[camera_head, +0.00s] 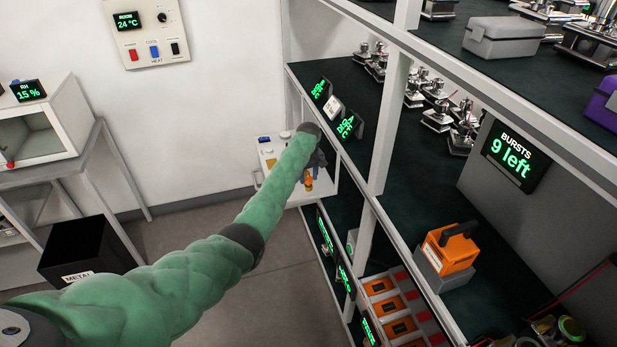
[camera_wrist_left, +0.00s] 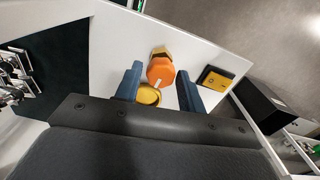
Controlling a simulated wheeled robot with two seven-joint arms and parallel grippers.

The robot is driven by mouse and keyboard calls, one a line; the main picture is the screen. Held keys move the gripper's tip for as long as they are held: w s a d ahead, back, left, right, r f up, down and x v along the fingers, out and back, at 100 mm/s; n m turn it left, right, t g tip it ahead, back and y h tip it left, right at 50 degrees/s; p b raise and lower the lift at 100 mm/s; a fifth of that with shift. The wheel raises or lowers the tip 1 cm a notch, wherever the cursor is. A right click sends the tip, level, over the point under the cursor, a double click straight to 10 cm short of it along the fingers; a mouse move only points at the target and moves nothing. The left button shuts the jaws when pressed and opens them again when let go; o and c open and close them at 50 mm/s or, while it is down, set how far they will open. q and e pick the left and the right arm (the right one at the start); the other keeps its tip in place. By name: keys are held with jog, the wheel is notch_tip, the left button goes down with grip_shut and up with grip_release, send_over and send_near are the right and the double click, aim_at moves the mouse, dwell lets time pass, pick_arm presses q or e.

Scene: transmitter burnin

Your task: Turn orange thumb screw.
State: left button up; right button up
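The orange thumb screw (camera_wrist_left: 161,70) shows in the left wrist view as a round orange head with a small pale mark, above a white surface (camera_wrist_left: 110,45). A gold-brown piece (camera_wrist_left: 160,52) sits just beyond it and a yellow round part (camera_wrist_left: 148,96) just on the near side. My left gripper (camera_wrist_left: 159,72) is open, with one dark blue finger on each side of the screw head and gaps visible on both sides. In the head view the gripper (camera_head: 318,158) is dark and partly hidden by my green arm; a small orange part (camera_head: 308,181) shows just below it. My right gripper is not in view.
A black and yellow block (camera_wrist_left: 218,80) lies to the right on the white surface. In the head view, a shelf post (camera_head: 385,125) and shelves stand close to the right of my arm. A black metal bin (camera_head: 85,252) stands at the left.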

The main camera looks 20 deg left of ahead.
pick_arm(q)
jog(key=shift+o, duration=0.9)
